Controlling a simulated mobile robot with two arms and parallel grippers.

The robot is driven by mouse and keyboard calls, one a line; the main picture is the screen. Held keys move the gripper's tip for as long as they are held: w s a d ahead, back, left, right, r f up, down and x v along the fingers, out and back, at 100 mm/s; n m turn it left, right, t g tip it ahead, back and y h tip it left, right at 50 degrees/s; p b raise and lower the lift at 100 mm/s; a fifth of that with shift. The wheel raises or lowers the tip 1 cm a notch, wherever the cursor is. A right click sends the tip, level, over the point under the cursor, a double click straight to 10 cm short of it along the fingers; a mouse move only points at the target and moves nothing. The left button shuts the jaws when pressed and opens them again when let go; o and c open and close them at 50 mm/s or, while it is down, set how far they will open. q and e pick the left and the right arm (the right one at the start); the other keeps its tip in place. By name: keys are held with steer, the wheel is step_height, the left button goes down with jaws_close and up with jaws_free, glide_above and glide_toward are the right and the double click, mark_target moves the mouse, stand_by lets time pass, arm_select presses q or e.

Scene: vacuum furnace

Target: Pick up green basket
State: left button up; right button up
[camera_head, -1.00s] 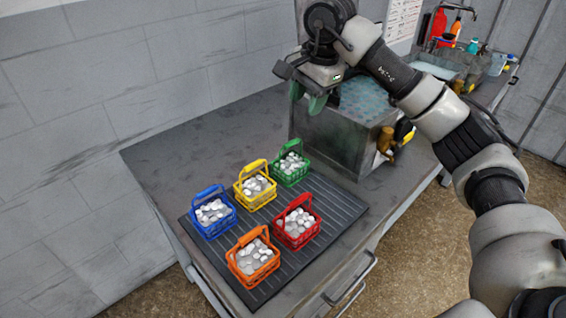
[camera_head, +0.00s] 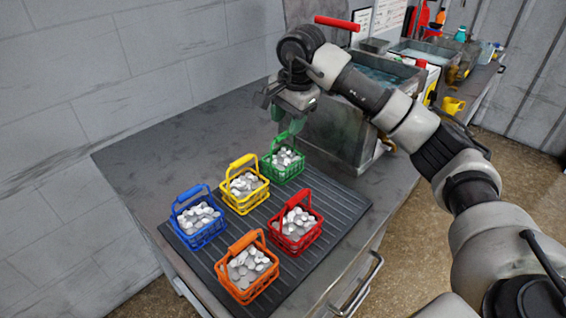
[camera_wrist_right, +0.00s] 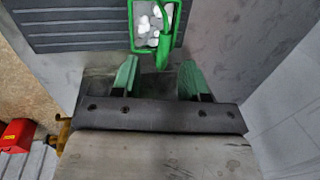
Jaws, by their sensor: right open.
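The green basket (camera_head: 283,165), filled with white round pieces, stands at the far right corner of the black ribbed mat (camera_head: 335,205). Its handle is up, close under my right gripper (camera_head: 288,125). My right gripper is open and empty, its green fingers pointing down above the basket. In the right wrist view, the green basket (camera_wrist_right: 155,28) lies just beyond the two spread fingertips (camera_wrist_right: 160,75), with its handle to the right of the white pieces. The handle is not between the fingers. My left gripper is not in view.
Blue (camera_head: 198,220), yellow (camera_head: 244,188), orange (camera_head: 247,270) and red (camera_head: 296,225) baskets with white pieces share the mat. A metal tank (camera_head: 340,130) stands close behind the green basket. The grey table (camera_head: 150,165) is clear at left.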

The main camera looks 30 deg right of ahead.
mark_target(284, 133)
steer(key=shift+w+a+f+p, duration=0.15)
steer(key=shift+w+f, duration=0.1)
steer(key=shift+f, duration=0.65)
steer(key=shift+w+d+f+p, duration=0.1)
steer(key=shift+w+f+p, duration=0.1)
steer(key=shift+f, duration=0.7)
steer(key=shift+w+a+f+p, duration=0.15)
steer(key=shift+w+f, duration=0.1)
steer(key=shift+f, duration=0.65)
jaws_close()
steer(key=shift+r, duration=0.1)
